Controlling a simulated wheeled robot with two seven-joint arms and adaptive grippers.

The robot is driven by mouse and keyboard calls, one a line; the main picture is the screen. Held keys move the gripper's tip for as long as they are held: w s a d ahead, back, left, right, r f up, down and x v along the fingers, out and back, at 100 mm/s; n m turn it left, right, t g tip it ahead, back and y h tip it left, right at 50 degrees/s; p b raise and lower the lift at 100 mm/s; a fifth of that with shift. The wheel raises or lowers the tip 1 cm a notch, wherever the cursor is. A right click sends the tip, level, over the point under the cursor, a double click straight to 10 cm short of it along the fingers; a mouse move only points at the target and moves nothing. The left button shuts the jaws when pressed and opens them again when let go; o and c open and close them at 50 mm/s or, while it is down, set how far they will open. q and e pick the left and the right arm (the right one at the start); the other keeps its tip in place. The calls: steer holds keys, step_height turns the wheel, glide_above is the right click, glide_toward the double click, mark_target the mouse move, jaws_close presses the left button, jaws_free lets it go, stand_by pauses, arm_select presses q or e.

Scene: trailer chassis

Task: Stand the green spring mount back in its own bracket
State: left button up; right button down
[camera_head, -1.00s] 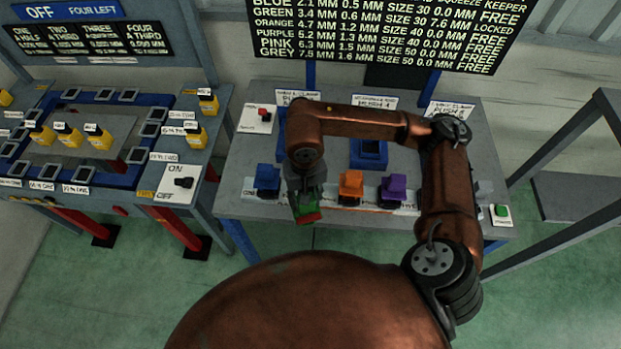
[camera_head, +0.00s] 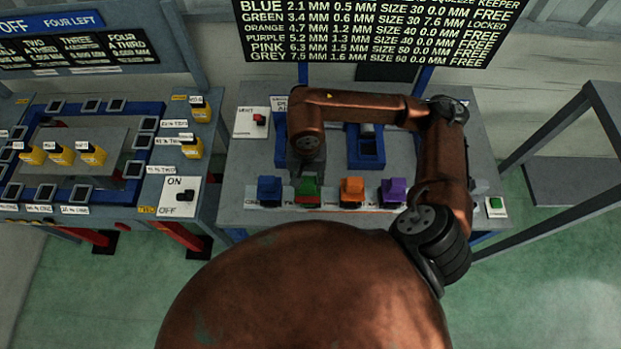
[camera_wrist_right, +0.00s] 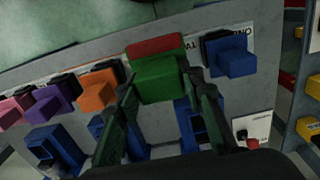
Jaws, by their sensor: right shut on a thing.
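The green spring mount (camera_head: 308,186) is in the row along the table's front edge, between the blue mount (camera_head: 269,188) and the orange mount (camera_head: 352,187). My right gripper (camera_head: 307,178) is shut on it from above. In the right wrist view the green mount (camera_wrist_right: 160,82) sits between the two fingers, with a red part at its far end. Its own bracket is hidden under it and the gripper, so I cannot tell whether it is seated. My left gripper is not in view.
The purple mount (camera_head: 394,191) stands right of the orange one; a pink mount (camera_wrist_right: 15,107) shows in the right wrist view. Blue fixtures (camera_head: 366,150) stand behind the row. A green button (camera_head: 495,205) and a red switch (camera_head: 259,120) sit on the table.

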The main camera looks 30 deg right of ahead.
steer(key=f, duration=0.1)
steer(key=w+d+f, duration=0.2)
steer(key=f, duration=0.1)
steer(key=shift+w+p, duration=0.1)
steer(key=shift+p, duration=0.3)
steer(key=shift+w+d+f, duration=0.25)
steer(key=shift+w+f, duration=0.1)
steer(key=shift+f, duration=0.05)
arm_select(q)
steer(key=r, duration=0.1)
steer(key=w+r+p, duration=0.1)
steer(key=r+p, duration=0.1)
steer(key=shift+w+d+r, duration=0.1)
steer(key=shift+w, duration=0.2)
arm_select(e)
steer(key=f, duration=0.4)
steer(key=shift+w+d, duration=0.25)
steer(key=shift+f, duration=0.1)
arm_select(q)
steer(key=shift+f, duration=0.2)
arm_select(e)
steer(key=c, duration=1.3)
jaws_free()
